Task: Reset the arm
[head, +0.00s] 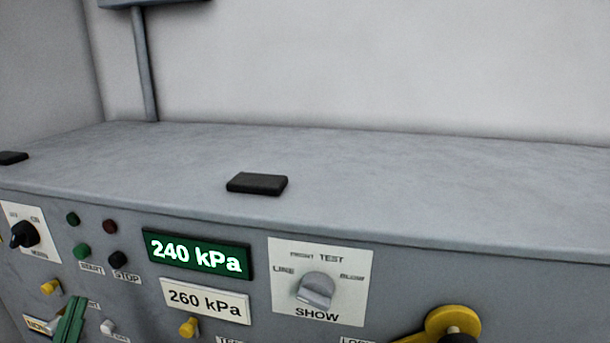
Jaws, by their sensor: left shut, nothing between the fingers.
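My right gripper is out of view.
The panel carries a green display (197,254) reading 240 kPa, a plate (205,300) reading 260 kPa, a grey SHOW knob (316,290), a black knob (24,234) and a yellow lever (440,322). A black block (257,184) lies on the otherwise largely clear top (420,190).

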